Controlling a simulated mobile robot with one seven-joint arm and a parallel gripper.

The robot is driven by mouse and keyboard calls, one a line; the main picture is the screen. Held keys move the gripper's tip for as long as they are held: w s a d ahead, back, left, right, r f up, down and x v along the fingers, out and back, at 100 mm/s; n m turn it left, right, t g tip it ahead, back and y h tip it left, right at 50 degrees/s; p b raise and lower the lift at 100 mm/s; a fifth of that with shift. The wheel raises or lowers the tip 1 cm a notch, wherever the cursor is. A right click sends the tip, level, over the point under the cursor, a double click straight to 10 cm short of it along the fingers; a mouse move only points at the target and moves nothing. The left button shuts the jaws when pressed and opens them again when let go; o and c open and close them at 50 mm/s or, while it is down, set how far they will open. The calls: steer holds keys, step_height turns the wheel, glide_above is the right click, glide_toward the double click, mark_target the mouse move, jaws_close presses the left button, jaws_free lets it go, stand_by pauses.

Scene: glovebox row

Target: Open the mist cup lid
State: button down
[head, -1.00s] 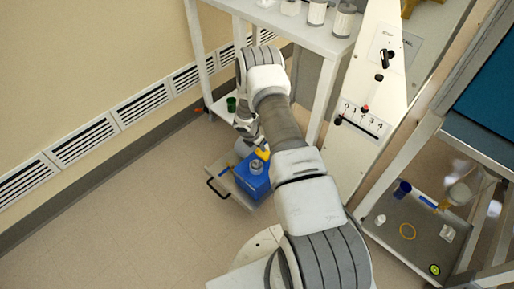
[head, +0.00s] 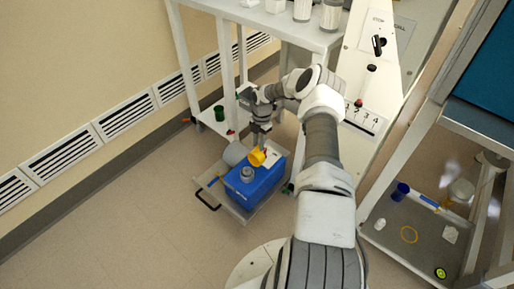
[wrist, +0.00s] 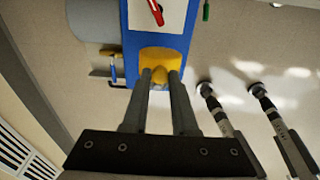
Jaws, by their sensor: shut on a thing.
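A blue box-shaped unit (head: 262,190) sits on a low grey tray near the floor, with a round grey cap (head: 246,174) on top. A yellow cup-like part (head: 256,158), which appears to be the mist cup lid, is at its back edge. It also shows in the wrist view (wrist: 160,54), with a small orange knob on its near side. My gripper (head: 259,146) reaches down from above. In the wrist view its two fingers (wrist: 160,77) are shut on the knob. I cannot tell whether the lid is raised; its hinge is hidden.
The grey tray (head: 207,186) has a black handle at its front. A white shelf frame (head: 187,75) stands behind. A white control panel (head: 362,115) and a cart (head: 410,245) with small items stand at right. The floor at left is clear.

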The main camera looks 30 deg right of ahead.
steer(key=shift+d, duration=0.1)
stand_by(0.4)
steer(key=c, duration=0.7)
jaws_free()
step_height(320, 180, up, 17)
steer(key=d+p, duration=0.1)
steer(key=p, duration=0.3)
steer(key=shift+w+d, duration=0.4)
steer(key=shift+r, duration=0.2)
